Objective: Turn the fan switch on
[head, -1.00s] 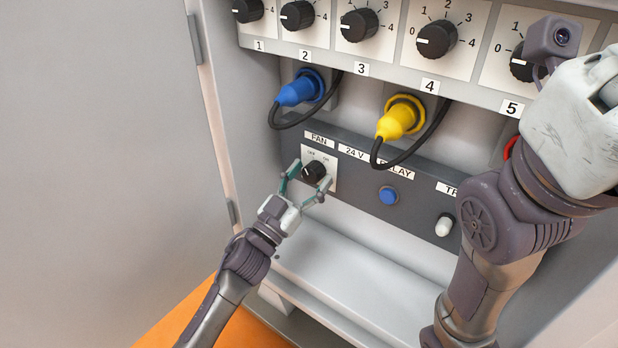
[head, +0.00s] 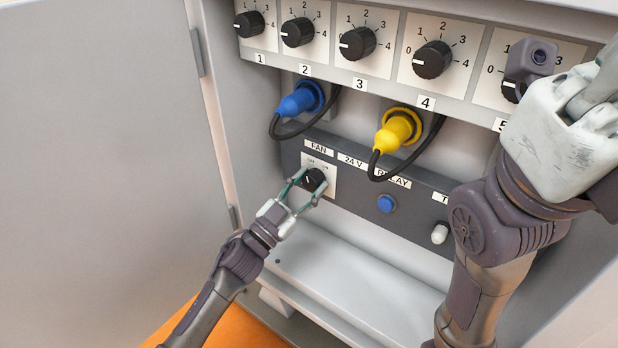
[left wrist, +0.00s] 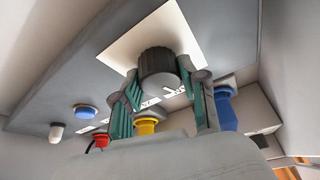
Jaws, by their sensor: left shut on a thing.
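The fan switch (head: 313,180) is a black round knob with a white mark on a white plate under the FAN label, at the left of the dark panel. My left gripper (head: 310,182) has its greenish fingers on both sides of the knob and is shut on it. In the left wrist view the knob (left wrist: 158,70) sits between the two fingers, in front of its white plate (left wrist: 170,28). The mark's exact angle to the small OFF and ON labels is hard to read. My right gripper (head: 590,95) is partly cut off at the right edge; its fingers are unclear.
A blue button (head: 386,204) and a white knob (head: 439,233) are to the right on the panel. Blue (head: 300,99) and yellow (head: 396,130) plugs with black cables hang above. Numbered black dials line the top. An open cabinet door (head: 100,150) stands at the left.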

